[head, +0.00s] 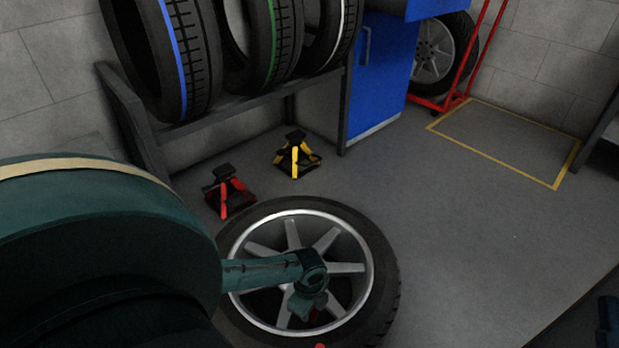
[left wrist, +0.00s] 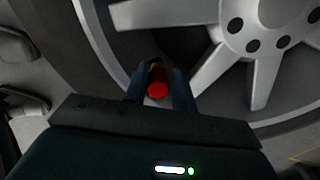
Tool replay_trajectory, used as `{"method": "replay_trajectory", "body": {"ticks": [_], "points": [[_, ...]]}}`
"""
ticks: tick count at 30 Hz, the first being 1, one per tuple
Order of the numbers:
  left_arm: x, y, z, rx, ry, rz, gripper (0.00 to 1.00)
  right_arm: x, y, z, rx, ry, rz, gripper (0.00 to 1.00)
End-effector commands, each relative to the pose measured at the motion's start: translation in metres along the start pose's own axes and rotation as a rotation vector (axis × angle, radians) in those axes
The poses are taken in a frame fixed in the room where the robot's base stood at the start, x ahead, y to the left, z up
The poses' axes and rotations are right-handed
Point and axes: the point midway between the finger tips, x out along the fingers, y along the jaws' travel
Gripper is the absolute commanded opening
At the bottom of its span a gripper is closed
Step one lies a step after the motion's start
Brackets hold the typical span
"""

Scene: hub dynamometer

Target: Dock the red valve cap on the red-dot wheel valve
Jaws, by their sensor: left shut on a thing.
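A silver multi-spoke wheel (head: 347,268) with a black tyre lies at the bottom centre of the head view. Its spokes and hub (left wrist: 262,22) fill the top of the left wrist view. My left gripper (head: 314,310) is over the near part of the wheel. In the left wrist view its fingers (left wrist: 160,88) are shut on the red valve cap (left wrist: 157,90). A small yellowish piece shows just beyond the cap; I cannot tell whether they touch. A small red spot (head: 320,346) shows at the bottom edge of the head view. The valve is not clearly visible.
A red jack stand (head: 229,192) and a yellow jack stand (head: 297,156) stand behind the wheel. A rack (head: 240,118) of tyres and a blue cabinet (head: 380,80) are at the back. The floor to the right is clear, with a yellow-outlined area (head: 510,140).

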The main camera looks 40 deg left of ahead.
Motion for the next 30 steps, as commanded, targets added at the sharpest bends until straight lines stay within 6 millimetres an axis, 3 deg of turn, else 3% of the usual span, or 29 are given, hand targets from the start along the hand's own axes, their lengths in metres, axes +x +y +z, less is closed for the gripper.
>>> {"method": "replay_trajectory", "body": {"ticks": [30], "points": [[-0.0004,0.0003,0.0010,0.001,0.000,0.000,0.05,0.0043,0.0023,-0.0069,0.000,0.000,0.000,0.36]]}}
